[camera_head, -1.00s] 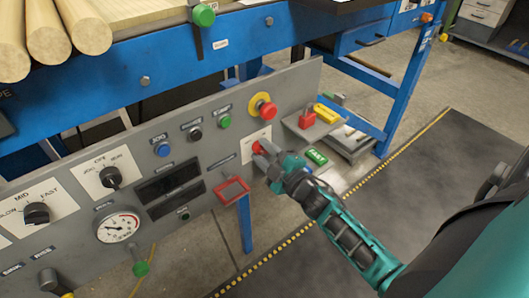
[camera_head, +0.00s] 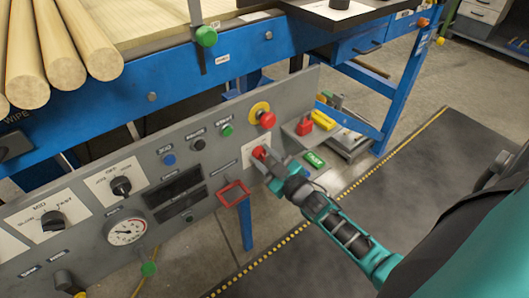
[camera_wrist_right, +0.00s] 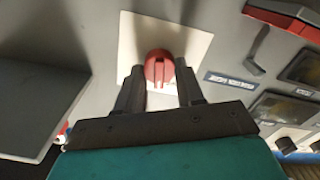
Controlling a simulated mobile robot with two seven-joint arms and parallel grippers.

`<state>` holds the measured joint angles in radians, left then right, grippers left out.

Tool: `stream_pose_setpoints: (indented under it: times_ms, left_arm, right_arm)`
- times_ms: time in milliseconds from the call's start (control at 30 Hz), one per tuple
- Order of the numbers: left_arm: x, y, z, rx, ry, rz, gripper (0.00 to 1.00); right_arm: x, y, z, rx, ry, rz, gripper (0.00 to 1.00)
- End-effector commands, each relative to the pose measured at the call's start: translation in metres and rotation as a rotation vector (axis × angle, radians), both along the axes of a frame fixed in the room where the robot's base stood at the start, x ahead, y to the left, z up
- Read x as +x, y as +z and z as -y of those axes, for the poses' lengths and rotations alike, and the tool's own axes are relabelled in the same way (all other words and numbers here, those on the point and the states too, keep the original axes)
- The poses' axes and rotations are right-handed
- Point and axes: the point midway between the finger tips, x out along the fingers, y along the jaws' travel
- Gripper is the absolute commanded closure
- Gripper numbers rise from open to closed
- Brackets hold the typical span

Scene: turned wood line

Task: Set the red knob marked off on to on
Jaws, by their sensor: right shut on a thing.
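The red knob (camera_head: 259,152) sits on a white plate (camera_head: 250,152) at the right end of the grey upright panel. In the right wrist view the knob (camera_wrist_right: 160,68) shows its raised grip bar between two dark fingers. My right gripper (camera_wrist_right: 160,80) is shut on the knob, one finger on each side. In the head view my right gripper (camera_head: 265,158) reaches the knob from the lower right and partly covers its plate. The off and on marks cannot be read. My left gripper is not in view.
A red emergency button (camera_head: 267,119) on a yellow collar is just above. A small shelf (camera_head: 305,130) with a red padlock is to the right. The dark floor mat (camera_head: 370,220) is clear.

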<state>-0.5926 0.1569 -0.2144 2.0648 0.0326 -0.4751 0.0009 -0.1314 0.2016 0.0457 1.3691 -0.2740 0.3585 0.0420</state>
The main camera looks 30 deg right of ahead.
Motion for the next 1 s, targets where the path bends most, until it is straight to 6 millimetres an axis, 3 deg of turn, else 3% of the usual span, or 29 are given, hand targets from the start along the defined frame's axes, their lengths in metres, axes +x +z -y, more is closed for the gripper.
stream_pose_setpoints:
  times_ms: [400,1000]
  left_arm:
    - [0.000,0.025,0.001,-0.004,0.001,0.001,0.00]
    - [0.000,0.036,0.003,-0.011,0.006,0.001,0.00]
  right_arm:
    - [0.000,0.002,0.002,0.395,0.001,-0.032,0.93]
    - [0.000,0.000,0.004,0.875,0.001,-0.069,0.93]
